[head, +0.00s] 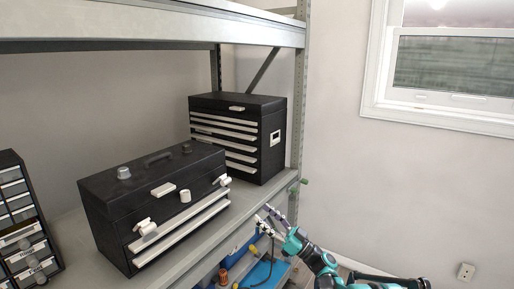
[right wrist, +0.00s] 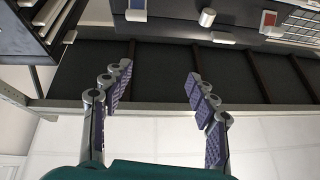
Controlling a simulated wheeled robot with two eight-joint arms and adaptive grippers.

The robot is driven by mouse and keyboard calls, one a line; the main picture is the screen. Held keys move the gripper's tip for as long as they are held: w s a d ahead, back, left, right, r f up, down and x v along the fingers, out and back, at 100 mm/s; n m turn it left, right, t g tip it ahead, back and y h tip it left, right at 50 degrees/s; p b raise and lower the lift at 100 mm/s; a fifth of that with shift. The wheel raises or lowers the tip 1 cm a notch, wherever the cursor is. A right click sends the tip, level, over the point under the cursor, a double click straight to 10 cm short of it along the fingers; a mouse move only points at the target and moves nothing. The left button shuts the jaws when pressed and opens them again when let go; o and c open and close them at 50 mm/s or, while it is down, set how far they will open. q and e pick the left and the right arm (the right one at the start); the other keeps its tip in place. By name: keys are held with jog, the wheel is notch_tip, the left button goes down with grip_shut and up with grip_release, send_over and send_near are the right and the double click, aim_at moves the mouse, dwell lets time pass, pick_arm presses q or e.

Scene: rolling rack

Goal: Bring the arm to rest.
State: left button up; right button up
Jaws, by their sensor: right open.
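My right gripper (head: 270,218) is at the bottom middle of the head view, just in front of the shelf's front edge and right of the low toolbox. In the right wrist view my right gripper (right wrist: 160,88) has its two purple-padded fingers spread wide, with nothing between them. It looks apart from the toolboxes. My left gripper is in neither view.
A metal rack shelf (head: 70,243) holds a low black toolbox (head: 110,218), a taller black drawer chest (head: 262,108) and a small-parts cabinet (head: 22,185). Blue items (head: 262,273) lie below the shelf. The wall (head: 385,195) and window (head: 450,95) are at right.

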jog(key=s+a+f+m+g+h, duration=0.1)
jog(key=s+a+m+g+h, duration=0.1)
jog(key=s+h, duration=0.45)
jog(key=s+a+m+g+h, duration=0.1)
jog(key=s+m+g+h, duration=0.15)
jog(key=s, duration=0.65)
jog(key=s+d+f+m+h, duration=0.3)
jog(key=s+d+f+h, duration=0.2)
jog(key=s+d, duration=0.4)
jog(key=s+d+f+m+h, duration=0.3)
jog(key=s+d+f+h, duration=0.3)
jog(key=s, duration=0.8)
jog(key=d, duration=0.3)
jog(key=shift+s+f+h, duration=0.2)
jog(key=shift+f+h, duration=0.05)
jog(key=shift+h, duration=0.15)
jog(key=shift+m, duration=0.25)
